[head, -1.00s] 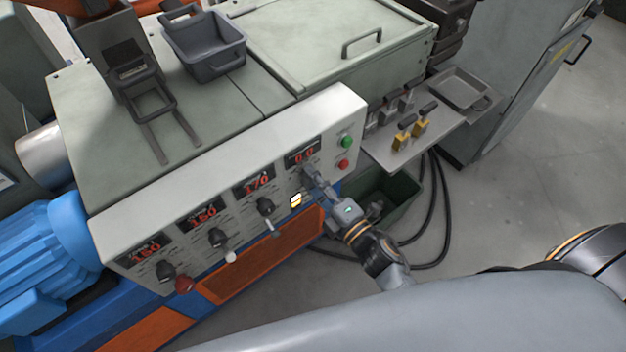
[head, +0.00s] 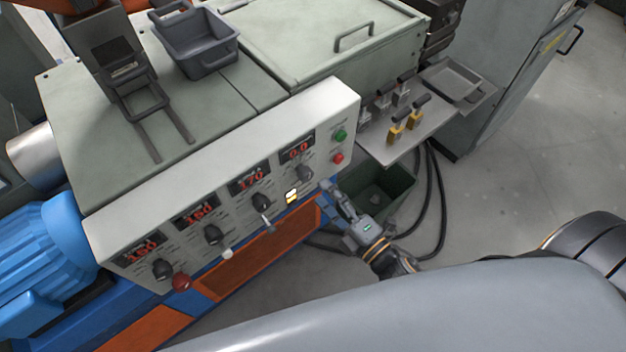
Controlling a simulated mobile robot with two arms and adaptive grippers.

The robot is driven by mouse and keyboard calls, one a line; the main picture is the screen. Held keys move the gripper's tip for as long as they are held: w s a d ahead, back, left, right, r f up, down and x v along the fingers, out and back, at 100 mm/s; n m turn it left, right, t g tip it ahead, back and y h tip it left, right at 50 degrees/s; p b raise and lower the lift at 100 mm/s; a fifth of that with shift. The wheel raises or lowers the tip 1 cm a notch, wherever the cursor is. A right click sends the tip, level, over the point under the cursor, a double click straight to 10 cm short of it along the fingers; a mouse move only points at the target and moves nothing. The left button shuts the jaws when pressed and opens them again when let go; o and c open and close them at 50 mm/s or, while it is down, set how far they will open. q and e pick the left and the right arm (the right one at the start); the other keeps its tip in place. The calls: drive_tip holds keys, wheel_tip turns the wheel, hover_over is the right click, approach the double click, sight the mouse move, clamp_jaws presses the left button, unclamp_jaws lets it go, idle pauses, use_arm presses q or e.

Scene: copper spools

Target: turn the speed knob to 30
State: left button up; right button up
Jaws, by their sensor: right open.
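The speed knob (head: 304,173) is the dark rightmost knob on the white control panel (head: 225,165), below a display (head: 297,151) that reads 0.0 in red. My right gripper (head: 328,193) is open and empty, just below and right of the knob, apart from it. The knob now shows fully; its scale marks are too small to read. My left gripper is not in view.
More knobs and red displays run left along the panel. A green button (head: 340,135) and a red button (head: 337,158) sit right of the speed knob. A green bin (head: 400,205) and black cables (head: 436,225) are behind my right gripper.

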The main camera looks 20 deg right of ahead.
drive_tip(key=v, duration=0.5)
drive_tip(key=shift+s, duration=0.2)
drive_tip(key=shift+f, duration=0.1)
